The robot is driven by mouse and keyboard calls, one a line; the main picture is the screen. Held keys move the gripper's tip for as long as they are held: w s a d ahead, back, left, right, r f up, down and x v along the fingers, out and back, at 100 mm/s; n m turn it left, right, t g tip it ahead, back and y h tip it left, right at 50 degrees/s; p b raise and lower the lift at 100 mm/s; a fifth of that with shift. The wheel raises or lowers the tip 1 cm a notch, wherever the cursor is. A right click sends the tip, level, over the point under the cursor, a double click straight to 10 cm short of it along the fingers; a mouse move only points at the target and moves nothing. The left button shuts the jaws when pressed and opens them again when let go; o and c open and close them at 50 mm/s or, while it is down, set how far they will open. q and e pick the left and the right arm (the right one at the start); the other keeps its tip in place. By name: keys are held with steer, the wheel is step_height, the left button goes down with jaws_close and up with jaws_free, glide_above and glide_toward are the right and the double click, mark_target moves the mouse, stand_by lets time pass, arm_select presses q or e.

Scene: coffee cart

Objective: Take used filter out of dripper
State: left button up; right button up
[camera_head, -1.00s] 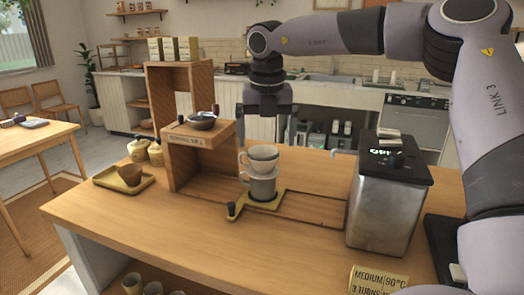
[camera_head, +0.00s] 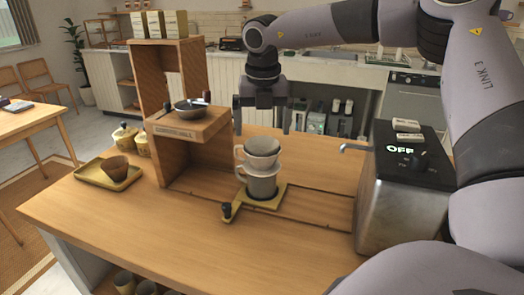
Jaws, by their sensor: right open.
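The pale dripper (camera_head: 258,151) sits upright on a grey-white cup (camera_head: 262,184) on the yellow stand at the middle of the counter. I cannot make out a used filter inside the dripper from this angle. My right gripper (camera_head: 262,129) hangs pointing down, above and behind the dripper in the picture, with its two fingers spread apart and nothing between them. It does not seem to touch the dripper. My left gripper is not in view.
A brown tapered cup-like piece (camera_head: 115,168) stands on a yellow tray (camera_head: 92,181) at left. A wooden shelf unit (camera_head: 180,150) with a dark bowl (camera_head: 189,106) stands left of the dripper. A metal machine reading "OFF" (camera_head: 400,205) stands at right. The front counter is clear.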

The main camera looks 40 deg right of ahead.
steer(key=shift+w+d+f, duration=0.1)
steer(key=shift+w+f, duration=0.05)
steer(key=shift+f, duration=0.7)
steer(key=shift+w+d+f, duration=0.1)
steer(key=shift+f, duration=0.75)
steer(key=c, duration=1.2)
steer(key=shift+r, duration=0.15)
steer(key=shift+r, duration=0.6)
step_height(320, 180, up, 26)
steer(key=p, duration=0.4)
steer(key=shift+r+p, duration=0.2)
steer(key=shift+p, duration=0.2)
